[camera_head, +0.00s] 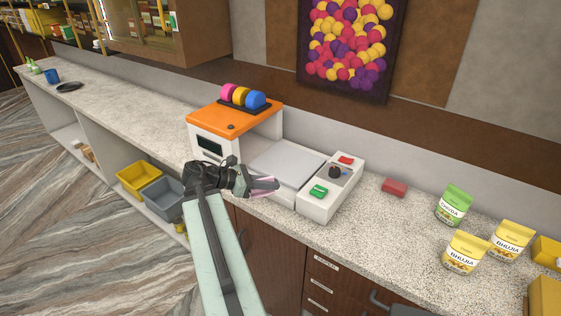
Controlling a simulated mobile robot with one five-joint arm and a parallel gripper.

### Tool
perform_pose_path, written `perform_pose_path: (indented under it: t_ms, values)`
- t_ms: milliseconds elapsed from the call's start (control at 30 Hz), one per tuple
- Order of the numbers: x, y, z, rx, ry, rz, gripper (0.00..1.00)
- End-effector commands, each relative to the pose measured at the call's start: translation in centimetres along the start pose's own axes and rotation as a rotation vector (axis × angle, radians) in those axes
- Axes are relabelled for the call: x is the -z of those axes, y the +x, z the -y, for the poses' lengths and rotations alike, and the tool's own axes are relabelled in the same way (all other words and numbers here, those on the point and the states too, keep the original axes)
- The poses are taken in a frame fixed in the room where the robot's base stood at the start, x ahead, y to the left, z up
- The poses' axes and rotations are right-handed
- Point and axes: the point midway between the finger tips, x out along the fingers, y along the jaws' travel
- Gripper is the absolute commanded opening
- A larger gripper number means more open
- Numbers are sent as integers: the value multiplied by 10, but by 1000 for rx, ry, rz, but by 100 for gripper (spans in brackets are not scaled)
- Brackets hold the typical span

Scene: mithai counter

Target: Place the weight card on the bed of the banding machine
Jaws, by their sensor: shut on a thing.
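The banding machine stands on the counter, white with an orange top (240,114). Its flat grey bed (287,162) lies to the right of the orange-topped part and is bare where I see it. My gripper (271,185) is at the front edge of the machine, just in front of the bed in the picture. It is shut on a thin pink piece, which I take for the weight card (265,181). Only slivers of the card show between the dark fingers, and its height over the bed is hard to tell.
Right of the bed is a white panel (318,207) with green and red buttons and a dark knob. Coloured rolls (242,96) stand on the machine. A red block (394,187) and several snack pouches (453,204) are further right. The counter on the left is mostly clear.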

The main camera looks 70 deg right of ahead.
Motion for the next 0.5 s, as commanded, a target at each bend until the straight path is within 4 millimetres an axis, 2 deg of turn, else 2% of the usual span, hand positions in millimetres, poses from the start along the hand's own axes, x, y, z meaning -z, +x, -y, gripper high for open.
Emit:
perform_pose_path:
  t_ms: [67,167,267,500]
  values:
    - [0,-1,-1,-6,-3,0,0]
    - [-5,9,-8,-26,-12,-5,0]
    - [-19,38,-21,-67,-30,-11,0]
    - [-61,119,-47,-194,-81,-9,0]
